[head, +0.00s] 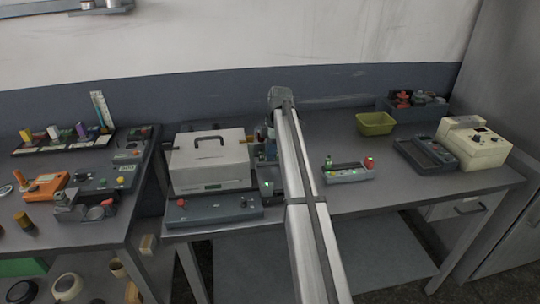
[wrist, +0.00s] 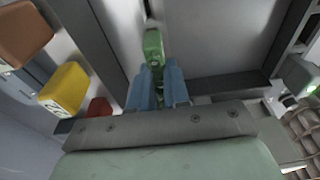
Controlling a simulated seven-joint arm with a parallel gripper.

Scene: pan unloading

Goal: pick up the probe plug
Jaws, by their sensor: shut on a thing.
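My gripper (wrist: 157,78) shows its two blue fingers in the wrist view, closed on a green piece, which I take to be the probe plug (wrist: 153,43). The green piece sticks out beyond the fingertips. In the head view my own arm crosses the middle of the bench and hides most of the gripper and the held piece.
In the wrist view, a yellow block (wrist: 63,89), a brown block (wrist: 22,35) and a red piece (wrist: 98,107) lie left of the fingers. In the head view, a white case (head: 208,160) stands left of my arm. A small panel (head: 348,175) and yellow-green bin (head: 375,123) are right.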

